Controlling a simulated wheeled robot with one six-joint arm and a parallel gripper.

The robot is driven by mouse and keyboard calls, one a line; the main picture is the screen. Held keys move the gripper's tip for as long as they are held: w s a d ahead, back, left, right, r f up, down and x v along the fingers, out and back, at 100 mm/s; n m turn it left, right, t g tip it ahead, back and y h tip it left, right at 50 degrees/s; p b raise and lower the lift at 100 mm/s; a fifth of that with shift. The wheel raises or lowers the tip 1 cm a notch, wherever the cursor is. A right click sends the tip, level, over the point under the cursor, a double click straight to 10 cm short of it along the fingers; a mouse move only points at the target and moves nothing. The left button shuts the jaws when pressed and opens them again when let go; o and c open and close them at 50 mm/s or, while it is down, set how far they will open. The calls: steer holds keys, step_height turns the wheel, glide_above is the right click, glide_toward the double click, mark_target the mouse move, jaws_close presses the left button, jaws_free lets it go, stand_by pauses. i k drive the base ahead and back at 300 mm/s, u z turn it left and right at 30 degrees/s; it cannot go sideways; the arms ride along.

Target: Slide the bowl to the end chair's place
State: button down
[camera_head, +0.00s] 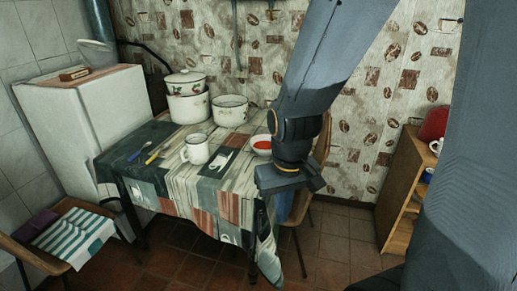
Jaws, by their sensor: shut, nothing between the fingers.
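The bowl (259,151) is white with red contents and stands on the table (180,207) near its right edge. My gripper (284,203) hangs just right of and nearer than the bowl, at the table's right edge; it is shut and empty. Its fingers are hard to make out. Whether it touches the bowl cannot be told. A wooden chair (321,150) stands at the table's right end, partly hidden behind my arm. Another chair (38,259) stands at the lower left, with a striped cloth (75,237) on it.
A white mug (196,151) stands left of the bowl. A wooden shelf (405,195) stands at right. The tablecloth's front part is clear.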

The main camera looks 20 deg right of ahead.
mark_target(261, 144)
steer(key=u, duration=1.8)
steer(key=i, duration=1.35)
steer(key=z, duration=2.4)
